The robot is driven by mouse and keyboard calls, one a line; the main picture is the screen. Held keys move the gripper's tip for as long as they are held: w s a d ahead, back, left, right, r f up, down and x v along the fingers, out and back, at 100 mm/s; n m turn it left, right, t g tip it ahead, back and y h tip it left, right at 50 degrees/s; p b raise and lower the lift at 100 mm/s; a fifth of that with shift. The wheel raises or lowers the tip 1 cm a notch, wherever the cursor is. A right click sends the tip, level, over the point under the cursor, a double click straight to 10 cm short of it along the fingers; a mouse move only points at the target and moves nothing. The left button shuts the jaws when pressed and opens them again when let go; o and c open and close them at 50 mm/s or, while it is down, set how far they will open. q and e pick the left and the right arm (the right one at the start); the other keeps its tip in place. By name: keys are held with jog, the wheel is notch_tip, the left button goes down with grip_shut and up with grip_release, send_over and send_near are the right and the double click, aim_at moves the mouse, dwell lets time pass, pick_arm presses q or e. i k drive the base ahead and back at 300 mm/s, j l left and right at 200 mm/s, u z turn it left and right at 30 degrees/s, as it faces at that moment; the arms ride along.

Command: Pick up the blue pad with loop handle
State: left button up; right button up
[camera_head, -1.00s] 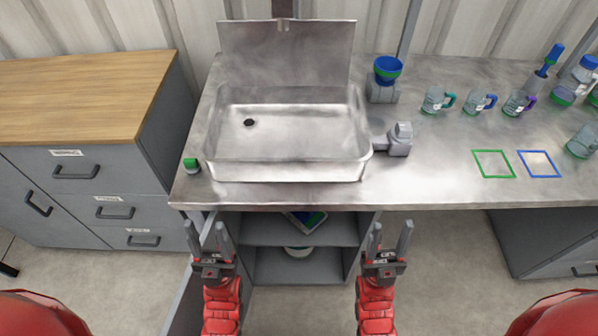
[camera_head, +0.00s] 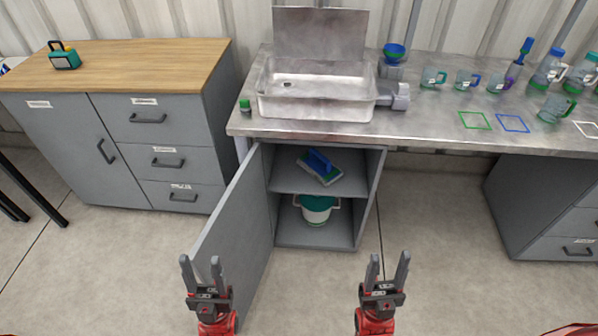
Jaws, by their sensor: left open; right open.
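The blue pad with loop handle (camera_head: 321,166) lies on the upper shelf of the open cabinet under the sink. Its blue handle stands up on top, and a green layer and pale underside show at its edges. My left gripper (camera_head: 201,267) is open and empty, low in front of the cabinet and left of the pad, close to the open door in the picture. My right gripper (camera_head: 388,264) is open and empty, low in front and to the right of the pad. Both are well apart from it.
The cabinet door (camera_head: 236,225) stands open on the left. A white and green bucket (camera_head: 317,208) sits on the lower shelf. The counter (camera_head: 440,125) and sink (camera_head: 318,101) are above. Floor is free to the right. A wooden-topped drawer unit (camera_head: 150,57) stands left.

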aim_at(321, 168)
jog(key=i+l+u, duration=0.1)
jog(key=l+u, duration=0.2)
jog(key=u, duration=0.2)
jog(key=l+u, duration=0.3)
jog(key=u, duration=0.15)
jog(key=l+u, duration=0.35)
jog(key=u, duration=0.15)
jog(key=l, duration=0.9)
